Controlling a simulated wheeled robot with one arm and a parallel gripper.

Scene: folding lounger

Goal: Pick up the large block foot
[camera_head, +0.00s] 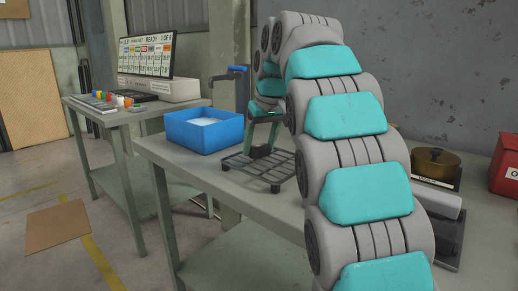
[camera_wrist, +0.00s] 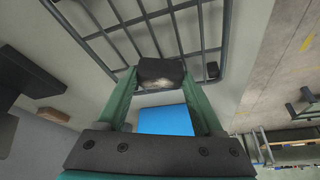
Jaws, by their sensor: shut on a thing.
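The large block foot (camera_wrist: 160,72) is a small dark block with a paler, worn-looking patch on its near side. In the wrist view it sits between the tips of the two green fingers of my gripper (camera_wrist: 160,80), which is shut on it. In the head view my gripper (camera_head: 262,147) points down over a dark wire rack (camera_head: 240,167), with the dark block (camera_head: 261,152) at its fingertips. I cannot tell whether the block touches the rack. The rack bars (camera_wrist: 143,18) also show beyond the block in the wrist view.
A blue bin (camera_head: 190,132) with pale contents stands left of the rack on the grey workbench (camera_head: 215,185). A brass-coloured pot (camera_head: 436,163) and a red box (camera_head: 504,165) are at the right. A second table (camera_head: 150,124) holds a monitor and small coloured items.

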